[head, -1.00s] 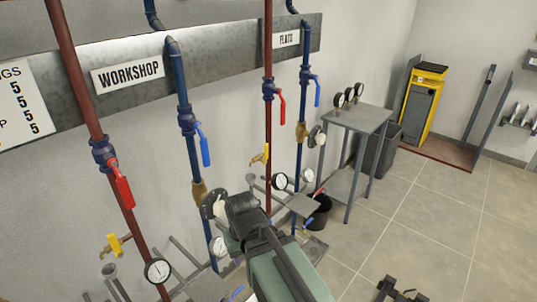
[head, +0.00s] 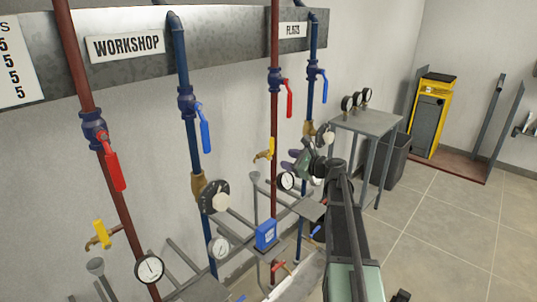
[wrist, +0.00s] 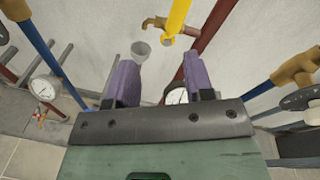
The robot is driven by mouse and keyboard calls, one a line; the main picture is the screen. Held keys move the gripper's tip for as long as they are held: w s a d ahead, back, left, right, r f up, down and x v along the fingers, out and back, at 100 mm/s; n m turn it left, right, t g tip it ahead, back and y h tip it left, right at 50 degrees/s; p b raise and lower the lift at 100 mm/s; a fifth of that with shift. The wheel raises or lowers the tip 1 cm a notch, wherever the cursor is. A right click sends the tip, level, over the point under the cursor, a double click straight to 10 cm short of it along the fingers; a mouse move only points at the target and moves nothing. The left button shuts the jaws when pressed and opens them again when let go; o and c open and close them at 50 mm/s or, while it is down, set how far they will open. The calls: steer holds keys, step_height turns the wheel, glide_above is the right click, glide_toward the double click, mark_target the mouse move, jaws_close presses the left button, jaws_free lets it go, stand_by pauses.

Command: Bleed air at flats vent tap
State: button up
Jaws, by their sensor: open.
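The flats vent tap (head: 264,151) has a yellow handle and a brass body. It branches off the red pipe (head: 274,115) below the FLATS sign (head: 293,30). In the wrist view, the yellow handle (wrist: 177,20) is at the top centre, just beyond the fingertips, with the brass body (wrist: 154,23) to its left. A grey funnel (wrist: 140,50) opens below the tap. My gripper (wrist: 157,68) is open, with its two purple fingers apart and nothing between them. In the head view, my gripper (head: 298,160) is to the right of the tap and apart from it.
The blue pipe with a blue lever (head: 317,87) stands right of the red pipe. A pressure gauge (head: 286,181) is close below my gripper. The workshop pipes with their own yellow tap (head: 101,234) stand left. A grey stand (head: 372,122) with gauges is at right.

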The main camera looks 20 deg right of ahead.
mark_target(273, 144)
steer(key=w+a+r+m, duration=0.1)
steer(key=w+m, duration=0.1)
steer(key=w, duration=0.1)
steer(key=w+a+m+t, duration=0.1)
steer(key=w+m, duration=0.1)
steer(key=w, duration=0.2)
steer(key=w+a+r+m+t, duration=0.1)
steer(key=w, duration=0.3)
steer(key=shift+a+r+m+h, duration=0.3)
steer(key=shift+m+h, duration=0.1)
jaws_close()
